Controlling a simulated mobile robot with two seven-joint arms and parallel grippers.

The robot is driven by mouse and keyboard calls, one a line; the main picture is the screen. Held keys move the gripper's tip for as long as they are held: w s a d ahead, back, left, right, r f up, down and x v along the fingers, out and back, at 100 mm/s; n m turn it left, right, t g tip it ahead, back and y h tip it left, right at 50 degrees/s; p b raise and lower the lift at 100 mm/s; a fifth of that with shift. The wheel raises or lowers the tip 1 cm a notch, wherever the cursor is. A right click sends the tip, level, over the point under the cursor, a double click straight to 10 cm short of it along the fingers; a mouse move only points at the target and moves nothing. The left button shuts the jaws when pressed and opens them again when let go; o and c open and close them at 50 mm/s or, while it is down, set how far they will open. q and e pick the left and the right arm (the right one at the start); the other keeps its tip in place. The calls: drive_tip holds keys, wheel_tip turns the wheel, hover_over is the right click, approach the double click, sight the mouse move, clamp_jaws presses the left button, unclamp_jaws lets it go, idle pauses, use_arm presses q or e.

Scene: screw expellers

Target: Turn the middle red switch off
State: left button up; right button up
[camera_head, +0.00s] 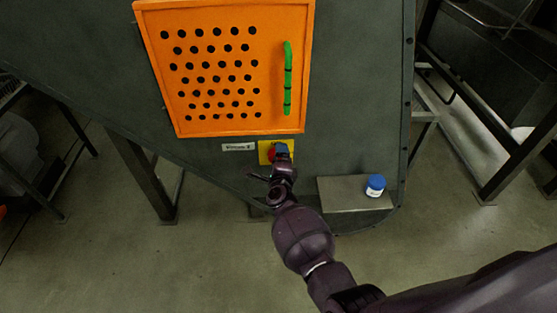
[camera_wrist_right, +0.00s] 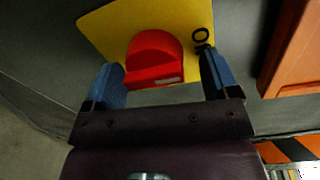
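The red switch (camera_head: 271,154) is on a yellow plate (camera_head: 263,147) on the grey machine wall, just below the orange panel. In the head view my right gripper (camera_head: 282,150) partly covers it. In the right wrist view the switch (camera_wrist_right: 152,52) is a rounded red knob with a pale strip near its front edge. A black ring mark shows on the yellow plate (camera_wrist_right: 112,28). The blue fingers of my right gripper (camera_wrist_right: 162,68) are spread, one to each side of the switch, with visible gaps. My left gripper is not in view.
The orange perforated panel (camera_head: 221,70) with a green handle (camera_head: 288,78) is above the switch. A small label (camera_head: 238,147) is left of the plate. A metal ledge (camera_head: 345,194) to the right carries a blue-lidded jar (camera_head: 375,186).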

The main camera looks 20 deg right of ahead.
drive_tip(key=shift+a+f, duration=0.1)
drive_tip(key=p+v, duration=0.2)
drive_tip(key=v, duration=0.5)
drive_tip(key=shift+s, duration=0.25)
drive_tip(key=shift+a, duration=0.1)
idle(0.4)
drive_tip(key=shift+n, duration=0.3)
